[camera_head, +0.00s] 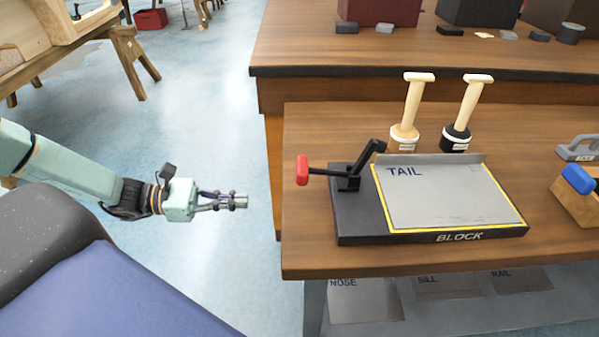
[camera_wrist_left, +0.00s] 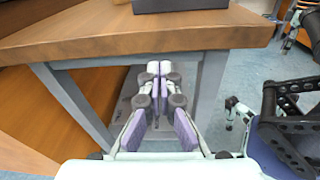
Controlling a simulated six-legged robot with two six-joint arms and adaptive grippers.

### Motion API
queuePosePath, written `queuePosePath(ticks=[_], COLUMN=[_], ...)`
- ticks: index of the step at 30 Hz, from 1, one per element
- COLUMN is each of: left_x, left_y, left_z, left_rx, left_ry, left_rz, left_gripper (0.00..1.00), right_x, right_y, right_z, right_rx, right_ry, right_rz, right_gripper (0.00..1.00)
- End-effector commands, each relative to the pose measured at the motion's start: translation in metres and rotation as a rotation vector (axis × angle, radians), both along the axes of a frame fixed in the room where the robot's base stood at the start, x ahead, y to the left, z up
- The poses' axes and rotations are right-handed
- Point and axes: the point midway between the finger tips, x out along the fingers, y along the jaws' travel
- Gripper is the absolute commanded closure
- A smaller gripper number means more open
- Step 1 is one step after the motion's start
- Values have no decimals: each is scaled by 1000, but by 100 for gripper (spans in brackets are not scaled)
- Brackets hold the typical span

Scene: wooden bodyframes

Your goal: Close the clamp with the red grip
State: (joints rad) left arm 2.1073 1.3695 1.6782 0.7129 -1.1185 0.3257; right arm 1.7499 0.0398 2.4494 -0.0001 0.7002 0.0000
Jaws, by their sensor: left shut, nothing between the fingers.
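The clamp (camera_head: 350,180) stands on the left part of the black block (camera_head: 365,226) on the wooden bench. Its red grip (camera_head: 302,170) points left, near the bench's left edge, and its black arm (camera_head: 374,148) rises up to the right, raised off the grey plate marked TAIL (camera_head: 440,198). My left gripper (camera_head: 240,201) is shut and empty, left of the bench and apart from the red grip. In the left wrist view the gripper (camera_wrist_left: 158,72) faces the bench edge; the clamp is not seen there. My right gripper is not in view.
Two wooden-handled stamps (camera_head: 411,105) (camera_head: 467,108) stand behind the block. A wooden box with a blue-handled tool (camera_head: 578,179) is at the right. The bench edge (camera_head: 284,200) lies between my gripper and the clamp. A shelf with labelled plates (camera_head: 365,303) is below.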

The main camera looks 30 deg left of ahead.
Motion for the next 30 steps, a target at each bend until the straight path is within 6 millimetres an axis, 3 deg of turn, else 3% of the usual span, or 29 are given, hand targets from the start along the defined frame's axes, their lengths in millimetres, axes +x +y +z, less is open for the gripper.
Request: queuePosePath(ticks=[6, 14, 30], left_x=[-8, -12, 34], left_y=[2, -5, -78], left_z=[33, 44, 49], left_rx=[-150, -205, -203], left_ry=[-45, -47, -44], left_rz=[-22, -39, -46], left_gripper=[100, 100, 100], right_x=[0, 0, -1], right_y=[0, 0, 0], right_z=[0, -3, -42], right_rx=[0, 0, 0], right_ry=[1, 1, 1], right_rz=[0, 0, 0], right_gripper=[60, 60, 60])
